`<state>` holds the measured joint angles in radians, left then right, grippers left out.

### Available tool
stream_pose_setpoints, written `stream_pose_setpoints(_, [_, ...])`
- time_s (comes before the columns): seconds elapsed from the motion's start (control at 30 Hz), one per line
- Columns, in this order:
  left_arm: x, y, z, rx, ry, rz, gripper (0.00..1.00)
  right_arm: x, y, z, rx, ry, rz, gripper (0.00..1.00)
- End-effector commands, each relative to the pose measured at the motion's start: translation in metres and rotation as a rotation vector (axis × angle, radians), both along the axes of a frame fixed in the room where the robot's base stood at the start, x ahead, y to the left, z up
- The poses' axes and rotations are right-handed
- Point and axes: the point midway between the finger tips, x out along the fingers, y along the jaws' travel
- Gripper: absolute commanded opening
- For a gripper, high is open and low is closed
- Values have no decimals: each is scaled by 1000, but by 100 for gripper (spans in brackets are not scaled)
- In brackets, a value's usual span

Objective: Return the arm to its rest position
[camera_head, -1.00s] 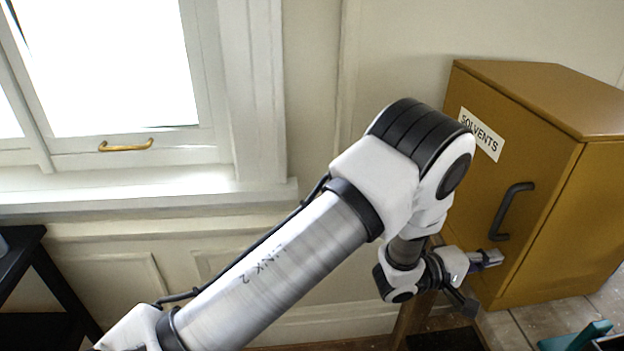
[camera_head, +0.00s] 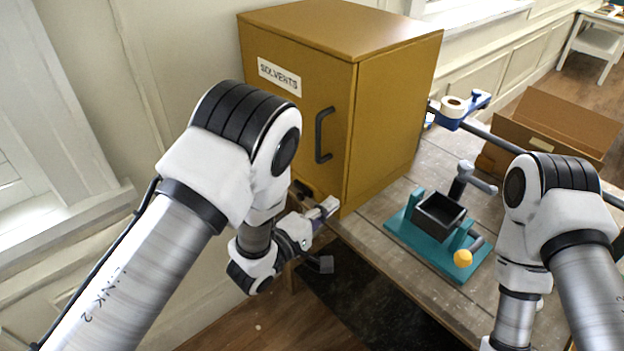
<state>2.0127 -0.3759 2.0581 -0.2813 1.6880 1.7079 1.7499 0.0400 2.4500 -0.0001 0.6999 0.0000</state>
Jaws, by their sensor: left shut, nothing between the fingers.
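My left arm comes in from the left and bends down at its black-banded elbow. My left gripper (camera_head: 326,212) is shut and empty, in front of the lower front of the yellow solvents cabinet (camera_head: 300,110). Whether it touches the cabinet is hard to tell. The cabinet's door is closed, with a dark handle (camera_head: 323,135) above the gripper. My right arm comes in at the lower right; its gripper is outside the picture.
A teal stand with a black bin (camera_head: 439,214) and a yellow knob (camera_head: 463,258) is on the wooden table (camera_head: 375,222). A blue tape dispenser (camera_head: 459,108) and an open cardboard box (camera_head: 560,120) are farther back. Dark floor shows below the table edge.

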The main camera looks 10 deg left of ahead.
Motion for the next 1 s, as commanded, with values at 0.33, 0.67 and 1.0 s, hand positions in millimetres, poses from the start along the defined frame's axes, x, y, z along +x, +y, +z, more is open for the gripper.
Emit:
stream_pose_setpoints(0.33, [-20, -13, 3, 0, 4, 1, 0, 0, 0, 62, 0, 0, 0, 40])
stream_pose_setpoints(0.67, [-20, -9, -18, -2, 9, 11, 0, 0, 0, 46, 0, -1, 0, 40])
stream_pose_setpoints(1.0, [-81, 148, -206, 397, 411, 305, 0, 0, 0, -36, 0, 0, 0, 40])
